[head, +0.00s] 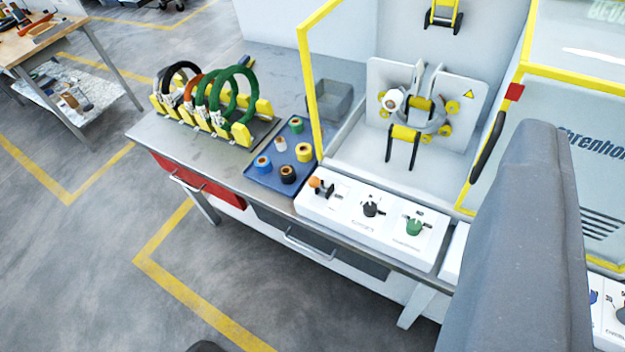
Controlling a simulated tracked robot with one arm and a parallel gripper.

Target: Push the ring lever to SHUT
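A white control panel (340,216) runs along the front of the wrapping machine. It carries a lever with an orange knob (316,184) at its left, a black knob (371,209) in the middle and a green knob (414,227) at its right. The labels are too small to read, so I cannot tell which is the ring lever or its setting. Behind the panel, the grey wrapping ring (437,124) sits among yellow rollers, with a white roll (393,99) at its left. My gripper is not in view; a large grey part of my arm covers the right side.
A blue tray (270,178) with several tape rolls lies left of the panel. Several coils (239,92) stand in a yellow rack farther left. A yellow-edged guard frame (309,85) rises at the machine's left. Open floor lies in front.

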